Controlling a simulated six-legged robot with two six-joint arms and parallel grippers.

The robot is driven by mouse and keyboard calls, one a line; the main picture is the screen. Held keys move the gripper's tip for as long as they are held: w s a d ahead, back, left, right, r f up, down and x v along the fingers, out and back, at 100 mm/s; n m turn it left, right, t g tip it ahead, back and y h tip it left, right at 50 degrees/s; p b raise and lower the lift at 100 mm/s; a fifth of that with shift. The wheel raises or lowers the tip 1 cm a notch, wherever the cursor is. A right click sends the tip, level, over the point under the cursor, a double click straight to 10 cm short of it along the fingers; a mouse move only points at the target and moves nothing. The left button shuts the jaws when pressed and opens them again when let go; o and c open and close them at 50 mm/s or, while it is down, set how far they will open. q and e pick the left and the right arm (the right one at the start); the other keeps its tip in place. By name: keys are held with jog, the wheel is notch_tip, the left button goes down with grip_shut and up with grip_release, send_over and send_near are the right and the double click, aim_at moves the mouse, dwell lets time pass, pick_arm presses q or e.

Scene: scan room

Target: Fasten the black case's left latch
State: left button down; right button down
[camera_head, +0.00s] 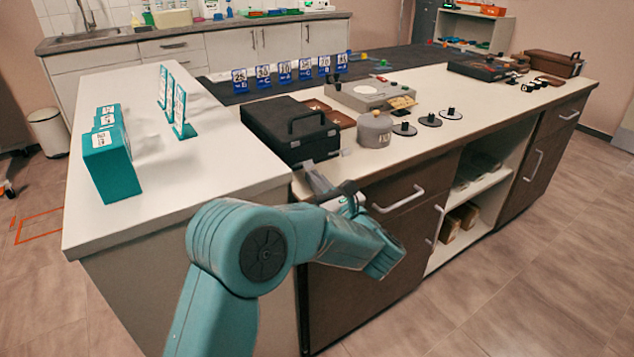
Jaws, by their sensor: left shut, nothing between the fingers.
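The black case (285,125) stands on the counter with its lid down and its handle facing the front right. Its latches are too small and dark to tell whether they are fastened. My left gripper (308,166) is shut and empty at the counter's front edge, right by the lower front corner of the case. I cannot tell whether its fingertips touch the case. My left arm comes up from the bottom of the view. My right gripper does not show.
A grey cylindrical weight (375,131) and several black discs with knobs stand right of the case. A grey device (371,93) is behind them. Teal boxes (112,168) and teal stands are on the white counter (215,185) at left, which has free room.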

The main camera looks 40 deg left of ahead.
pick_arm(q)
jog(key=shift+r+g+h, duration=0.3)
jog(key=shift+r+h, duration=0.3)
jog(key=shift+h, duration=0.1)
